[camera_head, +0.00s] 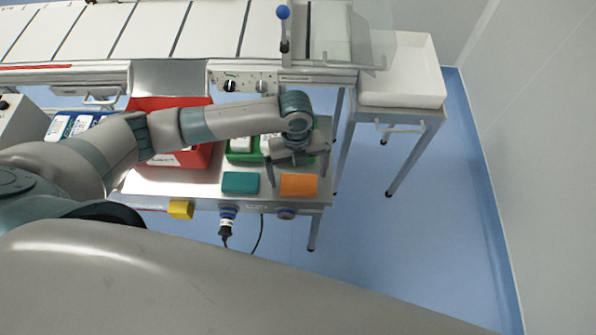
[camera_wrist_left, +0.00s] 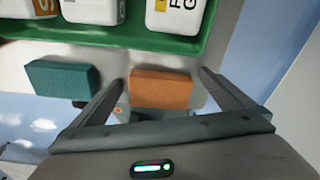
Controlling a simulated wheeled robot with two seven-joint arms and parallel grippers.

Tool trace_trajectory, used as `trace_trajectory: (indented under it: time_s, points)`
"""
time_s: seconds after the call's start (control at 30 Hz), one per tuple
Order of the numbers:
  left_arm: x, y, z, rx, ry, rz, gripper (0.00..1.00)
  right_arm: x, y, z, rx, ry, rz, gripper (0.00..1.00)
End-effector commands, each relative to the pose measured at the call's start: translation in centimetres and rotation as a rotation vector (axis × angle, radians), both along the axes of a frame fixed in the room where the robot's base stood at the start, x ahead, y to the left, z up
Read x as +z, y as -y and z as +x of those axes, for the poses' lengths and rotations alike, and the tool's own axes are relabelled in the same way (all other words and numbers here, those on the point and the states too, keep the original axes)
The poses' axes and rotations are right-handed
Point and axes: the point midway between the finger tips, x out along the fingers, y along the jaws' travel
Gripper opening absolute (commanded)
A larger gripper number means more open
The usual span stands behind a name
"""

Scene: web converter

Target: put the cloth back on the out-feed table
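An orange folded block (camera_head: 298,185), which looks like a folded cloth, lies near the front edge of the steel table (camera_head: 146,181). A similar teal one (camera_head: 240,183) lies to its left. My left gripper (camera_head: 298,177) is open above the orange one. In the left wrist view the orange piece (camera_wrist_left: 161,89) shows between the two spread fingers, and the teal one (camera_wrist_left: 63,79) is outside them, to the left. Whether the fingers touch it, I cannot tell. A stand with a white tray (camera_head: 402,92) at the right may be the out-feed table. My right gripper is not in view.
A green bin (camera_head: 243,157) with white containers sits just behind the orange piece. A red bin (camera_head: 202,155) stands left of it. The machine's conveyor (camera_head: 140,35) runs along the back. A yellow block (camera_head: 181,209) is at the table's front edge. The floor at the right is clear.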

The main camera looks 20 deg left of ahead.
Motion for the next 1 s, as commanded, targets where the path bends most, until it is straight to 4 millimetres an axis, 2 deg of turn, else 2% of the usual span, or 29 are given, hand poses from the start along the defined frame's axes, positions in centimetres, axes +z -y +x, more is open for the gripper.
trace_trajectory:
  time_s: [0.27, 0.47, 0.6, 0.8, 1.0]
  points:
    - [0.2, 0.0, 0.0, 0.000, 0.000, 0.000, 1.00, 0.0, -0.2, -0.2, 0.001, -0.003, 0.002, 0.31]
    - [1.6, -0.1, 0.2, 0.001, 0.003, -0.001, 1.00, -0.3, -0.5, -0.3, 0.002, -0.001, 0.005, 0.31]
    - [3.6, -0.2, 0.4, -0.001, 0.003, -0.002, 1.00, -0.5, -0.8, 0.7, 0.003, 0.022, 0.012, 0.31]
    - [7.2, -0.3, 0.8, -0.001, 0.004, -0.002, 1.00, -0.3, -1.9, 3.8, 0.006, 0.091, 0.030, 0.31]
    - [10.3, -0.6, 1.0, -0.001, 0.002, 0.000, 1.00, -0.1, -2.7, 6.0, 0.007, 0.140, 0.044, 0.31]
